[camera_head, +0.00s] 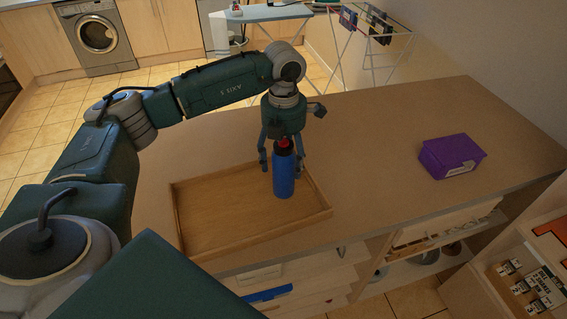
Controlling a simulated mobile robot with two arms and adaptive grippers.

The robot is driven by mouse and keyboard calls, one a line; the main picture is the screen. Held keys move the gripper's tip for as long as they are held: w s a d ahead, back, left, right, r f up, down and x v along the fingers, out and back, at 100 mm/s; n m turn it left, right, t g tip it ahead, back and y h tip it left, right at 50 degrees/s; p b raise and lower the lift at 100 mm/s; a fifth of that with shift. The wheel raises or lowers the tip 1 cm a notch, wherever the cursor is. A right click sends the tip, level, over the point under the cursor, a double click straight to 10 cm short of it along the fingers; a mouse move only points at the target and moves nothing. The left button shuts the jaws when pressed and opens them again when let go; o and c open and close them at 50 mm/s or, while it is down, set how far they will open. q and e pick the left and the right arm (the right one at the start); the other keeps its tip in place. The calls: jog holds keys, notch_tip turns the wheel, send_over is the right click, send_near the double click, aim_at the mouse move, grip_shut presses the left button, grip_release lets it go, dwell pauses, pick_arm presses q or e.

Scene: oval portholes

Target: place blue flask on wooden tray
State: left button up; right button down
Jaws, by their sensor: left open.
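The blue flask (284,178), with a dark neck and red top, stands upright on the wooden tray (205,238), near the tray's right side. The tray is a shallow rectangle with low rims, lying on the counter. My left gripper (282,165) points down from above at the flask's top. Its fingers are open, one to each side of the flask. Whether a finger touches the flask I cannot tell. My right gripper does not show.
A purple box (451,156) sits on the counter (375,130) to the right. The counter between tray and box is clear. A drying rack (372,40), an ironing board (262,13) and a washing machine (97,36) stand behind. Open shelves lie below the front edge.

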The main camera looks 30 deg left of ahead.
aim_at(284, 141)
pick_arm(q)
notch_tip(284, 141, up, 10)
jog(key=b, duration=0.2)
jog(key=shift+f+b, duration=0.15)
jog(key=shift+b, duration=0.25)
jog(key=shift+r, duration=0.65)
